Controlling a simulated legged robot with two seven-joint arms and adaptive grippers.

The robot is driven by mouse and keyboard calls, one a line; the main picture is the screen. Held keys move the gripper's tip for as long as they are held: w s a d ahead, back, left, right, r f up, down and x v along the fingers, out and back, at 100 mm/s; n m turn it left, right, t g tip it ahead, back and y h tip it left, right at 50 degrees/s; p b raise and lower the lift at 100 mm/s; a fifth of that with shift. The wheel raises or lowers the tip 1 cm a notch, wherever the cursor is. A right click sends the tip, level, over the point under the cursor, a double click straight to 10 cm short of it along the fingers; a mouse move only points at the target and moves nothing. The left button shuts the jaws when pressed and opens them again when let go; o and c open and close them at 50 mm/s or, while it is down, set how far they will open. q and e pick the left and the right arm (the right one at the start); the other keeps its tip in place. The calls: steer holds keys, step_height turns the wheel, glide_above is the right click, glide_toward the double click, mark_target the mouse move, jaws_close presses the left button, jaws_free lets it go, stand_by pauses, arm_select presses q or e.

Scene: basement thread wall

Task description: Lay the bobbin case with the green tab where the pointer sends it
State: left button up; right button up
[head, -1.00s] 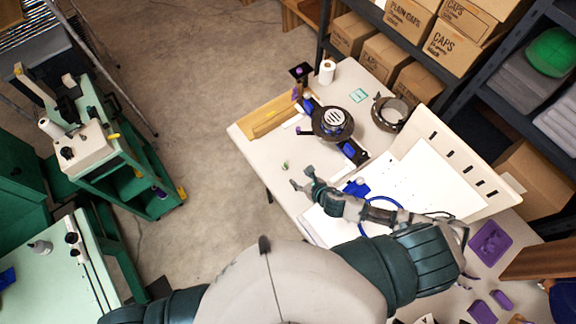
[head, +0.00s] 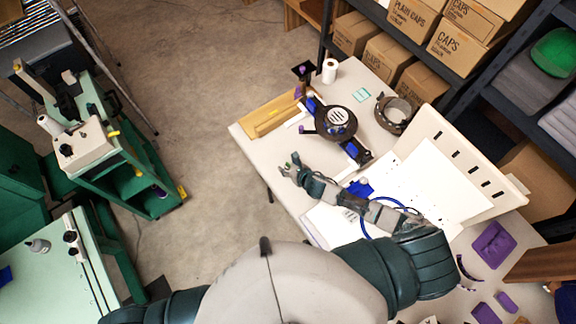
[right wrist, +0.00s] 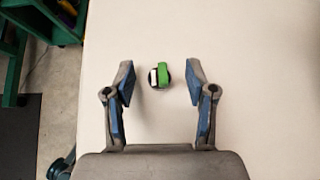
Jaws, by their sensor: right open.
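The bobbin case with the green tab (right wrist: 163,76) lies on the pale table top, seen from above in the right wrist view. It looks small and round, with a green band and a white part beside it. My right gripper (right wrist: 160,88) is open, with one finger to each side of the case and a gap on both sides. In the head view my right gripper (head: 290,166) reaches over the table's left part and largely covers the case. My left gripper is out of view. I cannot make out a pointer for certain.
The table (head: 262,155) has bare room around the case, and its left edge is close. Behind stand a dark round device (head: 335,122), a wooden tray (head: 270,116) and a brown ring-shaped holder (head: 393,112). A slotted white board (head: 470,150) stands at right.

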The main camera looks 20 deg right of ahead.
steer(key=shift+a, duration=0.2)
steer(key=c, duration=0.9)
steer(key=shift+d, duration=0.1)
steer(key=shift+c, duration=0.2)
steer(key=shift+d, duration=0.15)
